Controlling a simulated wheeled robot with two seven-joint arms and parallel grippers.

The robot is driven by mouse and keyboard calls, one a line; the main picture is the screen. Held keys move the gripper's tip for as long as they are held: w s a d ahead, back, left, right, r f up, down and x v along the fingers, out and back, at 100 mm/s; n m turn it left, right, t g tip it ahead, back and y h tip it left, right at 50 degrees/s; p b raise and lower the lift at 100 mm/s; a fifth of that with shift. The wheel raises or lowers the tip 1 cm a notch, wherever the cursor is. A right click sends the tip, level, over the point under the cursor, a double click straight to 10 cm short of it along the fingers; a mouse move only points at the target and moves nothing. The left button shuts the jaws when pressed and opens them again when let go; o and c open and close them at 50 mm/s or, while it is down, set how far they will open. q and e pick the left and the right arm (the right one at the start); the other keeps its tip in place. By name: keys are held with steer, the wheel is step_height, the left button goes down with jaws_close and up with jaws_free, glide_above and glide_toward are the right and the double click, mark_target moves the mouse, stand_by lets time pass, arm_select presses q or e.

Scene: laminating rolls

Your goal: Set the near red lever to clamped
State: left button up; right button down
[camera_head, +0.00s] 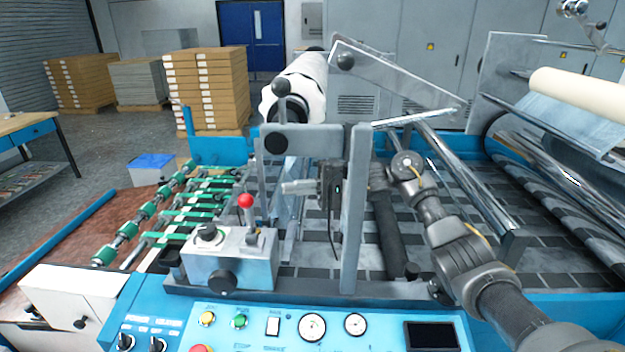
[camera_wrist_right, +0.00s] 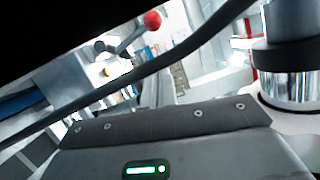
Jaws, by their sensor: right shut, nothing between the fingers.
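The near red lever (camera_head: 245,201) has a red ball knob on a short metal stem and stands roughly upright on a grey block (camera_head: 230,262). In the right wrist view its red knob (camera_wrist_right: 152,19) shows at the top, with the stem slanting down to the left. My right gripper (camera_head: 287,187) is shut and empty. It points left from behind the grey upright, a little to the right of the red knob and apart from it. Its fingertips cannot be made out in the wrist view. My left gripper is not in view.
A grey upright plate (camera_head: 353,215) stands in front of my right forearm. A black-knobbed lever (camera_head: 281,90) rises behind the block. A blue control panel (camera_head: 275,332) lies at the front. Green-wheeled rollers (camera_head: 180,215) are at the left.

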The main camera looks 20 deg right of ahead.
mark_target(249, 211)
arm_select(q)
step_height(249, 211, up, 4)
steer(key=p, duration=0.3)
arm_select(e)
steer(key=s+a, duration=0.2)
steer(key=a, duration=0.4)
steer(key=shift+s+a+r, duration=0.15)
steer(key=shift+s+r, duration=0.1)
steer(key=shift+r, duration=0.15)
